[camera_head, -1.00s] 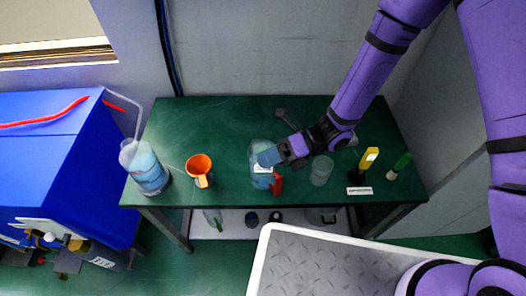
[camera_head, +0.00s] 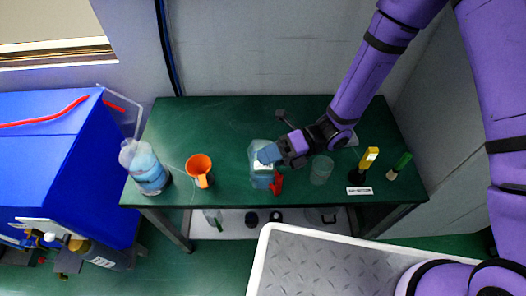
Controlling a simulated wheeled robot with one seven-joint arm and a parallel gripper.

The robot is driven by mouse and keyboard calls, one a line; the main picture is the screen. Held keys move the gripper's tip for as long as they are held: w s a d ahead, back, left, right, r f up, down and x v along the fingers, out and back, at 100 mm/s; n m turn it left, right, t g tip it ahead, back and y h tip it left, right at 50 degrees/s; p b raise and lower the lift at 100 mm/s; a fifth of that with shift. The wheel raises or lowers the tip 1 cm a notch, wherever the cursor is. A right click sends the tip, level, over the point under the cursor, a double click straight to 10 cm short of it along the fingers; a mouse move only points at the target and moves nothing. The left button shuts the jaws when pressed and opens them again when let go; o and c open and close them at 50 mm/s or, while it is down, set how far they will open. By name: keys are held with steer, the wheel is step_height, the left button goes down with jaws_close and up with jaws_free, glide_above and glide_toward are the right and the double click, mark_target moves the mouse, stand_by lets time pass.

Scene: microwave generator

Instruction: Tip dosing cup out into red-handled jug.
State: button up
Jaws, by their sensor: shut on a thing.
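The red-handled jug (camera_head: 262,181) stands on the green table near its middle, its red handle (camera_head: 276,184) at the lower right. My gripper (camera_head: 267,156) is over the jug, coming in from the right. It is shut on a pale, see-through vessel (camera_head: 261,146), which seems to be the dosing cup. The cup overlaps the jug's top in this view, so its tilt, its contents and any stream are hard to tell. A pale patch shows just below the fingers; I cannot tell whether it belongs to the cup or the jug.
A clear beaker (camera_head: 321,170) stands close to the right of the jug. An orange mug (camera_head: 199,170) and a bottle of blue liquid (camera_head: 147,168) stand to the left. A yellow-handled tool (camera_head: 368,158), a green one (camera_head: 400,164) and a white label (camera_head: 359,190) are at the right.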

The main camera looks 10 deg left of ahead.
steer(key=shift+w+a+r+m+g, duration=0.15)
steer(key=shift+w+r+m+g, duration=0.2)
steer(key=shift+w+m, duration=0.4)
stand_by(0.8)
steer(key=shift+w+r+m+y, duration=0.1)
steer(key=shift+r+m+y, duration=0.15)
steer(key=shift+m, duration=0.3)
steer(key=shift+r+m+y, duration=0.15)
steer(key=shift+m+y, duration=0.2)
steer(key=shift+m, duration=0.15)
stand_by(0.7)
